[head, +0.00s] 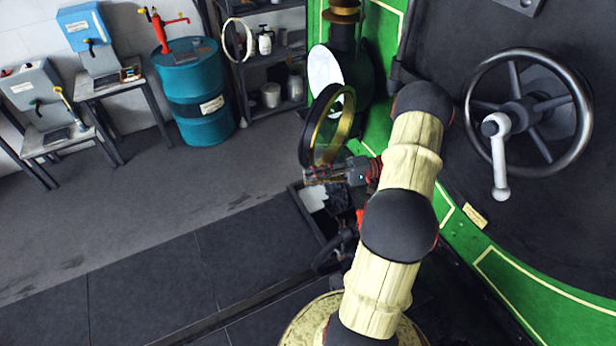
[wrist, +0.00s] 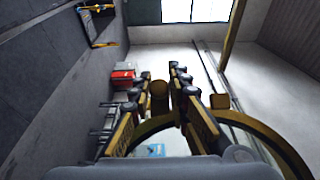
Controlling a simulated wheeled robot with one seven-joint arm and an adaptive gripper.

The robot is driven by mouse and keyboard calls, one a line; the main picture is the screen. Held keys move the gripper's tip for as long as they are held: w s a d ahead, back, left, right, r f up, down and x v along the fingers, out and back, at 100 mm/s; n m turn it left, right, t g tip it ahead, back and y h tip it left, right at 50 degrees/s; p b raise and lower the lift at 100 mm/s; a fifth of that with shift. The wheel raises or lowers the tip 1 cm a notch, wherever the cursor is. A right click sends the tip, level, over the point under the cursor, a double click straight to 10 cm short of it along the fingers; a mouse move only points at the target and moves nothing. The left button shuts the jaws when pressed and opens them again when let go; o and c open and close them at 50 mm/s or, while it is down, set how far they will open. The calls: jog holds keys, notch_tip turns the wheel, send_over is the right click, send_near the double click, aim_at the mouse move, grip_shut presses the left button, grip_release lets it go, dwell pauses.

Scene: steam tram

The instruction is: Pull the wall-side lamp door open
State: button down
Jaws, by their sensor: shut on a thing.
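A black lamp (head: 352,68) with a brass-topped chimney stands on the green front of the tram, its pale round reflector (head: 323,70) uncovered. Its round lamp door (head: 347,128), a dark ring with a brass inner rim, stands swung out from the lamp body. My gripper (head: 318,174) is at the lower edge of the door, shut on it. In the wrist view the door's brass ring (wrist: 265,130) curves behind my gripper (wrist: 160,98), and a small brass piece (wrist: 159,88) shows between the fingers. The exact contact is partly hidden.
A spoked handwheel (head: 527,110) with a pale handle is on the tram's dark round front to the right. A teal drum (head: 197,95), a shelf (head: 262,50) and small tables with blue and grey boxes stand along the wall. The floor at left is clear.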

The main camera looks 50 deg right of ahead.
jog(key=shift+s+d+r, duration=0.15)
jog(key=shift+s+d, duration=0.25)
jog(key=shift+d, duration=0.05)
jog(key=c, duration=1.8)
grip_release()
jog(key=shift+o, duration=0.3)
jog(key=shift+w+d, duration=0.1)
jog(key=shift+d, duration=0.05)
jog(key=v, duration=0.7)
jog(key=shift+d, duration=0.2)
jog(key=shift+a, duration=0.1)
